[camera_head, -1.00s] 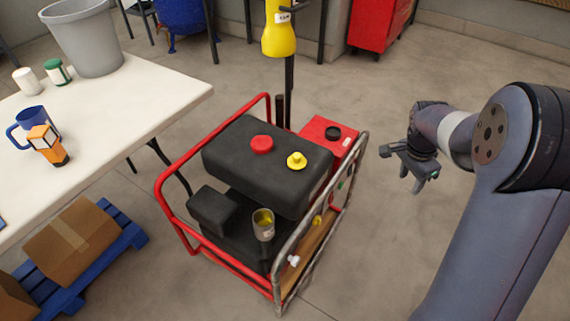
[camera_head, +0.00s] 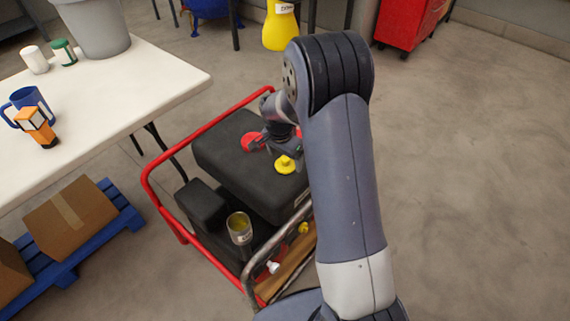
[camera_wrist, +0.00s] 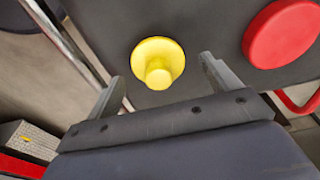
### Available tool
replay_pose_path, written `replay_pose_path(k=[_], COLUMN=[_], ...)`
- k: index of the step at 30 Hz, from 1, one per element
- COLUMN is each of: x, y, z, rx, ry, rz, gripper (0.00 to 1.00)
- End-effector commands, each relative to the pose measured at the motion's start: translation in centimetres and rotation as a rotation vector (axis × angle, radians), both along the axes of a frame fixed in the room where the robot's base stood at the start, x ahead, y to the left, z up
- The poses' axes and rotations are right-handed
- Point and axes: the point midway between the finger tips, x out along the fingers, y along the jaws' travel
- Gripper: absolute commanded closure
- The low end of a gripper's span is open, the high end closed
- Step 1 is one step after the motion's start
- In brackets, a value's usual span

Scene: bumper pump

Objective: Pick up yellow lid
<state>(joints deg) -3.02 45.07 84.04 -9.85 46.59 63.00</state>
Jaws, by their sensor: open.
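The yellow lid (camera_head: 285,164) is a round cap with a raised knob, on the top of the black tank (camera_head: 222,151) of the red-framed machine. In the wrist view the yellow lid (camera_wrist: 157,62) is ahead of my gripper (camera_wrist: 162,75), between the lines of its two fingers. My gripper (camera_head: 272,146) is open and empty, above the tank and close to the lid in the head view. No contact with the lid shows. The red cap (camera_wrist: 283,34) is to the right of the lid in the wrist view and partly hidden by my gripper in the head view.
The machine's red tube frame (camera_head: 160,205) and a grey bar surround the tank.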

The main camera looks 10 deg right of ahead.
Motion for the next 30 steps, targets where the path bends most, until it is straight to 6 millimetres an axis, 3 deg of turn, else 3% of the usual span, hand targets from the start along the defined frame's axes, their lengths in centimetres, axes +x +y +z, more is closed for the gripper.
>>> replay_pose_path(k=[3,11,27,30], x=[0.06,0.1,0.11,0.11], y=[-0.13,-0.14,-0.13,-0.13], z=[-1.07,-1.18,-1.15,-1.14], rx=[-0.001,0.0,0.0,0.0], ry=[0.001,-0.001,-0.001,-0.001], rz=[0.0,0.0,0.0,0.0], gripper=[0.16,0.17,0.61,0.63])
